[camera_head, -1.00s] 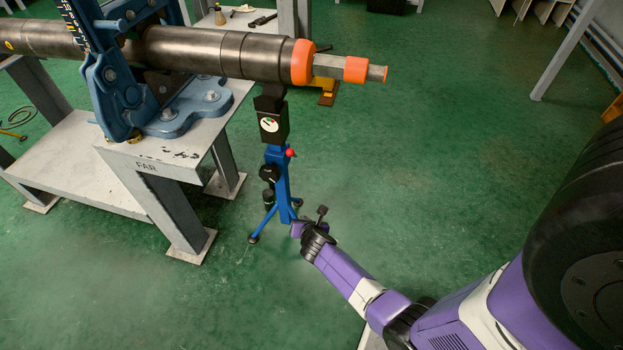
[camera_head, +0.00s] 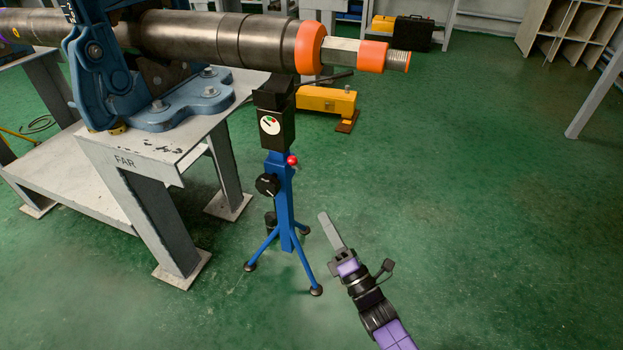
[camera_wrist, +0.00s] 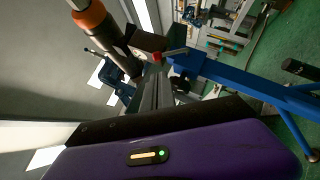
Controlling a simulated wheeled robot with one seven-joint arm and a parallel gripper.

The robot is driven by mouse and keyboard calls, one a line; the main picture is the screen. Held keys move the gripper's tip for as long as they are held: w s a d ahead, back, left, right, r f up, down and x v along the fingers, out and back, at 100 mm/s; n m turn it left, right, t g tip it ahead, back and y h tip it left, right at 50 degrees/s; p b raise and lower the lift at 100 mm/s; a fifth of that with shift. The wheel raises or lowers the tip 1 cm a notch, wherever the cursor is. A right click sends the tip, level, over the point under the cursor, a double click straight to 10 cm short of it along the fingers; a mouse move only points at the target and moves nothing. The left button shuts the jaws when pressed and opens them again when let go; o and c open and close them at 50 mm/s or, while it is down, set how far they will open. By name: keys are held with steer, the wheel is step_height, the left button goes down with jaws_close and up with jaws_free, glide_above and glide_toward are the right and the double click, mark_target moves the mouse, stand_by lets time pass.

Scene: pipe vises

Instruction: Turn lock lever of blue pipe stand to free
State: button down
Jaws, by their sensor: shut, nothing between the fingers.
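The blue pipe stand (camera_head: 284,205) stands on the floor on spread legs, its black head (camera_head: 273,115) under the pipe's end. A small red knob (camera_head: 292,160), seemingly the lock lever's end, sticks out at the top of the blue post. A black knob (camera_head: 267,185) sits on the post's left side. My gripper (camera_head: 330,228) is shut and empty, to the right of the post and below the red knob, apart from the stand. In the wrist view, the red knob (camera_wrist: 157,57) shows just beyond the fingers (camera_wrist: 156,90).
The steel pipe (camera_head: 220,45) with orange collars (camera_head: 310,48) lies above the stand, held in a blue vise (camera_head: 105,75) on the grey bench (camera_head: 130,150) at left. A yellow unit (camera_head: 326,100) sits behind. The floor at right is clear.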

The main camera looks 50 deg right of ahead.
mark_target(296, 163)
steer(key=b+x, duration=0.2)
steer(key=x, duration=1.2)
steer(key=shift+r, duration=0.2)
steer(key=shift+s+r, duration=0.1)
steer(key=shift+r+m+p, duration=0.2)
steer(key=shift+m+p, duration=0.2)
steer(key=shift+p, duration=0.2)
steer(key=shift+d+g, duration=0.1)
steer(key=shift+g, duration=0.2)
steer(key=shift+w+d+r+m+g+h+p, duration=0.2)
steer(key=shift+d+r+m+g+p, duration=0.55)
steer(key=shift+p, duration=1.2)
steer(key=shift+w+d+r+m+g+p, duration=0.25)
steer(key=shift+d+m+g+p, duration=0.5)
steer(key=shift+p, duration=1.25)
steer(key=shift+w+d+r+m+g+h+p, duration=0.1)
steer(key=shift+w+d+r+m+g+p, duration=0.35)
steer(key=shift+m+p, duration=1.05)
steer(key=shift+s+n+p, duration=0.1)
steer(key=shift+n+p, duration=0.4)
